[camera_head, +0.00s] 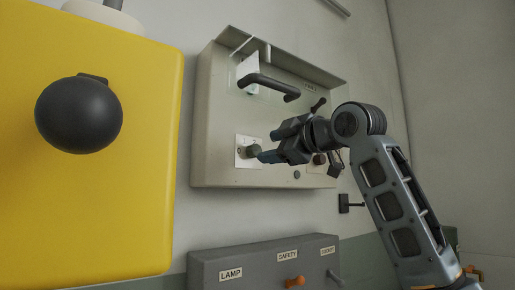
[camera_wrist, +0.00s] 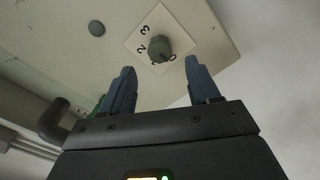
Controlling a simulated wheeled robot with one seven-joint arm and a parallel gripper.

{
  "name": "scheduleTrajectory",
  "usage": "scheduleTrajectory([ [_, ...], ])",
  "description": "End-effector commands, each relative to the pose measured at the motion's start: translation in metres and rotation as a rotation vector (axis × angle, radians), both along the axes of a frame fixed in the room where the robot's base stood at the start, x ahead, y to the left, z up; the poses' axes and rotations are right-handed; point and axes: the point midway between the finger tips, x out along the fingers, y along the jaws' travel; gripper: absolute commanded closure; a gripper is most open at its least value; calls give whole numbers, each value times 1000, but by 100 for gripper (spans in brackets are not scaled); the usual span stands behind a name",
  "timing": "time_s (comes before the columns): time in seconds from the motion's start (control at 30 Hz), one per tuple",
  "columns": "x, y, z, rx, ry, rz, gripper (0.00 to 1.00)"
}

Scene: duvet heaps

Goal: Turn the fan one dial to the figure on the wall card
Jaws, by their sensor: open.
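A grey-green dial knob (camera_head: 253,150) sits on a white plate low on the left of a beige wall box (camera_head: 215,120). In the wrist view the dial (camera_wrist: 158,47) is close ahead, on a plate with figures around it; 2, 3 and 0 can be made out. My gripper (camera_head: 267,146) is open just in front of the dial. In the wrist view its blue fingers (camera_wrist: 161,80) stand wide apart, short of the knob with nothing between them. A white card (camera_head: 248,70) shows behind the handle; its figure is too small to read.
A dark bar handle (camera_head: 268,84) juts from the box above the dial. A second knob (camera_head: 319,159) is partly hidden by my gripper. A yellow panel with a black ball (camera_head: 80,115) stands near at left. A grey box labelled LAMP and SAFETY (camera_head: 260,258) is below.

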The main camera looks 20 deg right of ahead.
Motion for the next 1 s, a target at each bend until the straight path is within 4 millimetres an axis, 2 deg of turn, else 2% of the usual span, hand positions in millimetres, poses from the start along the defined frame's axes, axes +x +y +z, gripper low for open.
scheduleTrajectory([
  [0.1, 19, 7, 3, 2, 3, 0, 39],
  [0.33, 48, 16, 2, 2, 3, 0, 39],
  [0.5, 56, 18, 0, 1, 1, -1, 39],
  [0.73, 57, 18, -1, 1, 0, -1, 39],
  [0.77, 57, 18, -1, 1, 0, -1, 40],
  [1.0, 57, 18, 0, 1, 0, -1, 63],
])
